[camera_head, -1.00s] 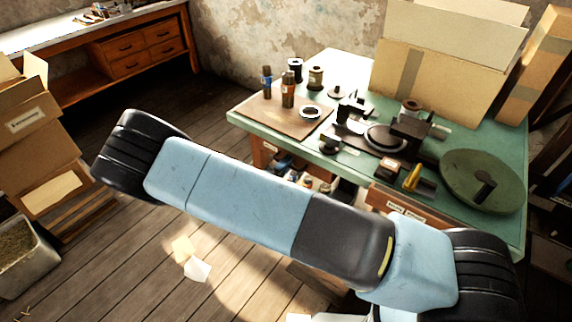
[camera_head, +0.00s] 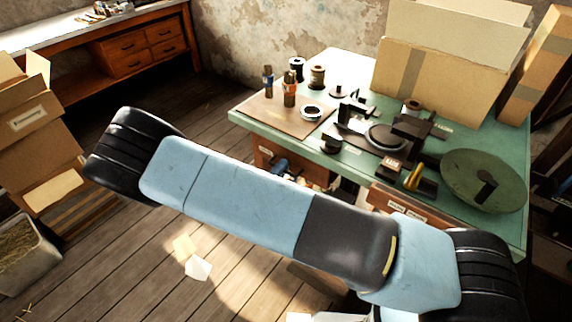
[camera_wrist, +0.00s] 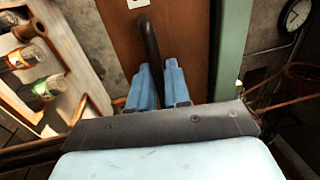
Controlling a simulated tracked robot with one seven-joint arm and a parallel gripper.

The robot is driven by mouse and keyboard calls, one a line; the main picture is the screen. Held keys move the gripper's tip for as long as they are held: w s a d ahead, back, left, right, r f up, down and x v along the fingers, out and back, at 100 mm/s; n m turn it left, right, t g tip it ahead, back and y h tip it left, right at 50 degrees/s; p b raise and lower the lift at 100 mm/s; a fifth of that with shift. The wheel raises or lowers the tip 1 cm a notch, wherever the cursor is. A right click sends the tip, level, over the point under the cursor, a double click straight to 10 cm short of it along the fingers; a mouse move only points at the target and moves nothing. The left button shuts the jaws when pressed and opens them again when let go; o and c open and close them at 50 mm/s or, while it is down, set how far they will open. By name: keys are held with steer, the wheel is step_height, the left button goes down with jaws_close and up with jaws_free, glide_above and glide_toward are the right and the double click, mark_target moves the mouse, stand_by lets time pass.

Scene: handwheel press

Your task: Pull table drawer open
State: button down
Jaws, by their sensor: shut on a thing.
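The green-topped table (camera_head: 345,70) stands at the right in the head view, with brown drawer fronts under its front edge. In the wrist view my gripper (camera_wrist: 161,84) is shut on the dark bar handle (camera_wrist: 150,42) of a brown drawer front (camera_wrist: 185,40). A small white label shows beside the handle at the top. In the head view this drawer front (camera_head: 318,174) is partly hidden by my arm, and my blue fingers (camera_head: 281,165) show small against it. How far the drawer stands out cannot be told.
Another labelled drawer front (camera_head: 397,203) is to the right. Jars (camera_wrist: 40,86) stand in a pale wooden compartment at the left of the wrist view. The tabletop holds a handwheel press (camera_head: 390,137), a green disc (camera_head: 482,180) and cartons. Cardboard boxes (camera_head: 30,130) are at the left; floor between is open.

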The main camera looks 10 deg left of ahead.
steer(key=r+v, duration=0.1)
steer(key=v, duration=0.8)
steer(key=s+r+v, duration=0.1)
steer(key=r+v, duration=0.1)
steer(key=v, duration=0.7)
steer(key=shift+s+a, duration=0.15)
steer(key=shift+s, duration=0.15)
steer(key=c, duration=1.4)
jaws_free()
steer(key=shift+o, duration=0.6)
steer(key=shift+w+r, duration=0.1)
steer(key=shift+a, duration=0.1)
steer(key=v, duration=1.3)
steer(key=shift+s+a, duration=0.2)
steer(key=shift+s, duration=0.15)
